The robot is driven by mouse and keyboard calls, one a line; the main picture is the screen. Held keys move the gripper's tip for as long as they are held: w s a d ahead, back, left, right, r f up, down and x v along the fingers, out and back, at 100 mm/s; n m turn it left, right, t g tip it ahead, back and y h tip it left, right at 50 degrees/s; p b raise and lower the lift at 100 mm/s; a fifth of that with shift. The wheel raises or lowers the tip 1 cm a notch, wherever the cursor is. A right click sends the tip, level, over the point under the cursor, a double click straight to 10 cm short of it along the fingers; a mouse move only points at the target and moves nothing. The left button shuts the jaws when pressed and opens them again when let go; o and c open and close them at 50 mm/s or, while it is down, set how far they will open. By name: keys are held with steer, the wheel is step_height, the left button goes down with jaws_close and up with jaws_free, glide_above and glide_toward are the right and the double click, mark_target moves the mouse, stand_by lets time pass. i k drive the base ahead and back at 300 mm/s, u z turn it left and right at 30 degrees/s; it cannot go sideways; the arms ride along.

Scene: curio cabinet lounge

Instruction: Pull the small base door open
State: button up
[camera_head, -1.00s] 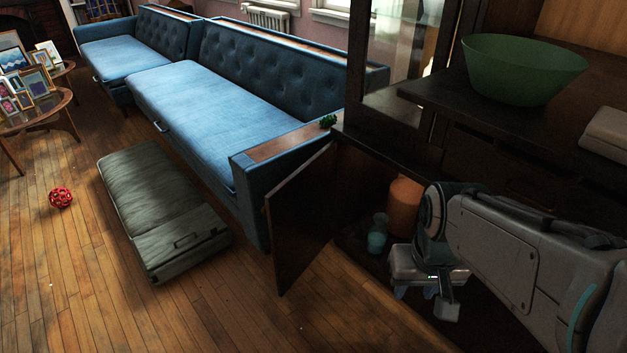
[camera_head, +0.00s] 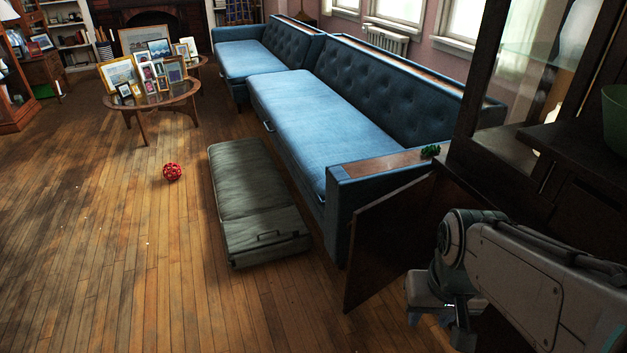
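The small base door (camera_head: 385,243) is a dark wooden panel. It stands swung open, out from the base of the dark cabinet (camera_head: 500,190), with its free edge toward the floor in front of the blue sofa's arm. My gripper (camera_head: 416,316) is just right of the door, on its inner side, pointing down. A gap seems to show between it and the door, but I cannot be sure they are apart. The fingertips are small and dark, so their opening is unclear. My arm hides most of the cabinet's base opening.
The blue sofa (camera_head: 335,115) stands close behind the door. A grey-green cushioned case (camera_head: 255,205) lies on the floor left of it. A red ball (camera_head: 172,172) and a table with picture frames (camera_head: 165,102) are farther left. The wooden floor at front left is clear.

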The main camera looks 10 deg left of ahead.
mark_target(385, 231)
steer(key=u, duration=0.35)
steer(key=i, duration=1.3)
steer(key=z, duration=0.6)
